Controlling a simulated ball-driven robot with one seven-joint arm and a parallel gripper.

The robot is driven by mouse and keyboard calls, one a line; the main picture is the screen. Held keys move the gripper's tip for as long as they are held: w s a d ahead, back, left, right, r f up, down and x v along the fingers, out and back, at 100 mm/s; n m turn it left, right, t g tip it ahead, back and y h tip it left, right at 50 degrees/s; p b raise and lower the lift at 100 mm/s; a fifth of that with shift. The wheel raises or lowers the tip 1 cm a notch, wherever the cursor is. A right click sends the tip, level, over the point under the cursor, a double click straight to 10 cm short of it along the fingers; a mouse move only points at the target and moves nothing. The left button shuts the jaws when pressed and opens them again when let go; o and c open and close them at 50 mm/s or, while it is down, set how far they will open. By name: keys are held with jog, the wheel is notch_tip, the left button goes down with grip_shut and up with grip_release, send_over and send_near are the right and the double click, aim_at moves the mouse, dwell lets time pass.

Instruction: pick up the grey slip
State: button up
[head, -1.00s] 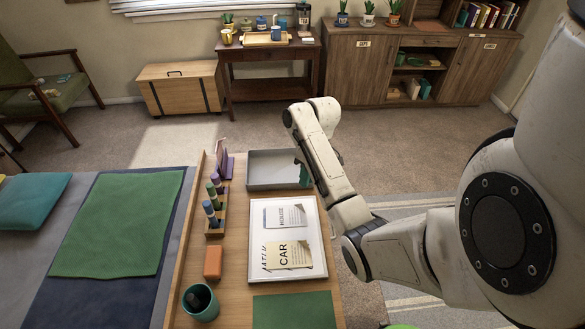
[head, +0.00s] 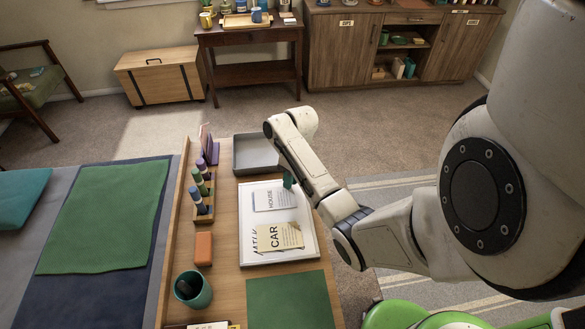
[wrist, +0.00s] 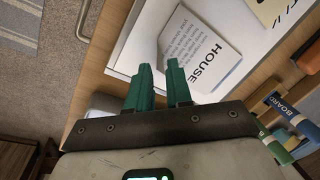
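The grey slip (head: 270,198), printed HOUSE, lies flat on the upper part of a white board (head: 304,250). It also shows in the wrist view (wrist: 205,52), just beyond my fingertips. A cream slip (head: 281,236) printed CAR lies lower on the board, overlapping another pale slip (head: 256,238) with partly hidden lettering. My gripper (wrist: 161,68) has two teal fingers apart with nothing between them. In the head view my gripper (head: 288,180) is at the slip's upper right, partly hidden by my arm. I cannot tell its height above the board.
A grey tray (head: 256,153) stands behind the board. A pen rack (head: 204,211), an orange block (head: 203,248) and a teal cup (head: 193,290) line the left side. A green mat (head: 290,302) lies in front.

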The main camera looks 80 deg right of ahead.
jog(key=shift+a+f, duration=0.2)
jog(key=shift+f, duration=0.75)
jog(key=shift+c, duration=0.4)
grip_shut()
